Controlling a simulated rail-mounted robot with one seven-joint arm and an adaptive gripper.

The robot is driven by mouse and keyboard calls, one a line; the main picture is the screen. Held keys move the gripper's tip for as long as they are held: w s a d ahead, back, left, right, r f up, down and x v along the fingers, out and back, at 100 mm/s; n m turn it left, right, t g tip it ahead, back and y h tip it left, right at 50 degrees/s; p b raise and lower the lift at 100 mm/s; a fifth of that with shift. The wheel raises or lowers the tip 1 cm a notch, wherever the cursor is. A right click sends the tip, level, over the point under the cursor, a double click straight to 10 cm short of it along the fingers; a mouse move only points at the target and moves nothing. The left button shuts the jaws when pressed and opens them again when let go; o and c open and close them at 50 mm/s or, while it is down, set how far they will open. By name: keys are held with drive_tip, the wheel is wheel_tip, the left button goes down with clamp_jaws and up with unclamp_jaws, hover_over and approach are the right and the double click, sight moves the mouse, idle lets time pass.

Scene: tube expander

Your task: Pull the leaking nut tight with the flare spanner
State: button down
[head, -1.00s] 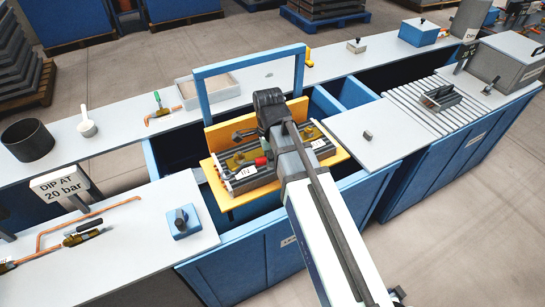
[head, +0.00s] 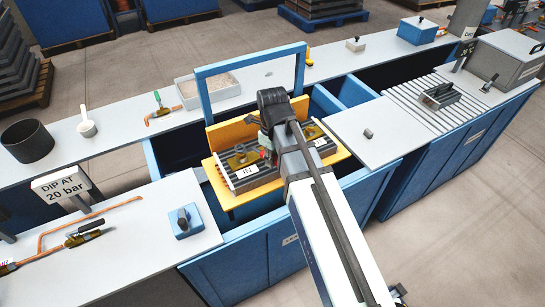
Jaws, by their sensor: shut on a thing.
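My gripper (head: 265,143) is over the yellow-framed fixture (head: 230,194), beyond my wrist and mostly hidden by it. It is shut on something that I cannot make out. Below and beside it lies a grey grooved block with a brass-coloured part (head: 243,158) and a label "IN" (head: 246,172). A small red part (head: 262,154) shows beside the gripper. I cannot identify the flare spanner or the leaking nut. A copper pipe (head: 108,209) with a brass fitting and dark handle (head: 84,235) lies on the left bench.
A blue upright frame (head: 200,95) stands behind the fixture. A sign "DIP AT 20 bar" (head: 62,186) and a blue block with a dark knob (head: 185,221) stand on the left bench. A grey panel (head: 372,148) right of the fixture is mostly clear. Open blue bins lie below.

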drive_tip(key=shift+w+d+n+p, duration=0.3)
drive_tip(key=shift+w+p, duration=0.05)
drive_tip(key=shift+w, duration=0.05)
drive_tip(key=w+n, duration=0.3)
drive_tip(key=w, duration=0.1)
drive_tip(key=w+d+n+p, duration=0.1)
drive_tip(key=w+n, duration=0.3)
drive_tip(key=w, duration=0.1)
drive_tip(key=w+d+n, duration=0.1)
drive_tip(key=w+n, duration=0.3)
drive_tip(key=shift+w+p, duration=0.25)
drive_tip(key=shift+p, duration=0.1)
drive_tip(key=shift+w+a+n, duration=0.1)
drive_tip(key=shift+w+n, duration=0.25)
drive_tip(key=shift+n, duration=0.15)
drive_tip(key=shift+f, duration=1.2)
